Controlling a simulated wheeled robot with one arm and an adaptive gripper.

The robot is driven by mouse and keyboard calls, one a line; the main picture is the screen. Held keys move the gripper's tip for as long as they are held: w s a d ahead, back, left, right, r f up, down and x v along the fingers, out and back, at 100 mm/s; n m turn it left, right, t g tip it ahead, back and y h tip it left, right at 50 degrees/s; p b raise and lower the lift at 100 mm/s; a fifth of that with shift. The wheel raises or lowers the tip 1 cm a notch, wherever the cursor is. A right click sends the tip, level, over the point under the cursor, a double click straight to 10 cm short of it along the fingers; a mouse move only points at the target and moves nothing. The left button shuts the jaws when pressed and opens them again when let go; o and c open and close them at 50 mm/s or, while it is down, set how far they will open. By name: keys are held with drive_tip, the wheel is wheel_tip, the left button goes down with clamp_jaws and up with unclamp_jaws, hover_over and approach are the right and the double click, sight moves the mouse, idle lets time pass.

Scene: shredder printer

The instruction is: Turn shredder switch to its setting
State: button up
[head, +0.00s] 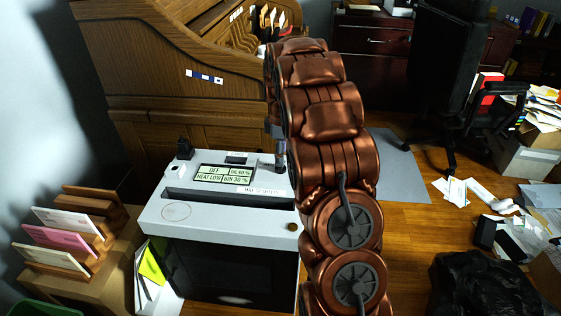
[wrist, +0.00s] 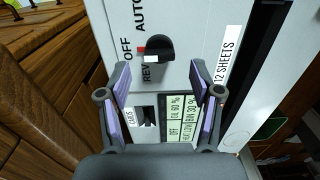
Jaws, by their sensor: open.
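The shredder (head: 215,215) is a white-topped, dark-fronted cabinet. Its switch, a black round knob (wrist: 160,47), shows in the wrist view on the white top, beside the labels OFF, REV and AUTO. A white mark shows at the knob's lower left near REV, and a small red mark lies near OFF. The display (head: 224,174) reads OFF, HEAT LOW and BIN 30 %. My gripper (wrist: 170,77) is open and empty, its fingers apart on either side of the display, with the knob just beyond the tips. In the head view my arm hides the knob.
A wooden roll-top desk (head: 180,75) stands behind the shredder. A letter rack (head: 75,235) is at the left. An office chair (head: 450,90), scattered papers (head: 460,190) and a black bag (head: 485,285) lie to the right. A slot marked CARDS (wrist: 146,117) sits beside the display.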

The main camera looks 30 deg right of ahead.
drive_tip(key=shift+f, duration=1.65)
drive_tip(key=c, duration=1.1)
drive_tip(key=shift+c, duration=0.2)
drive_tip(key=m+p, duration=0.1)
drive_tip(key=m, duration=0.4)
drive_tip(key=shift+m, duration=0.3)
drive_tip(key=m+p, duration=0.1)
drive_tip(key=m, duration=0.5)
drive_tip(key=shift+m, duration=0.3)
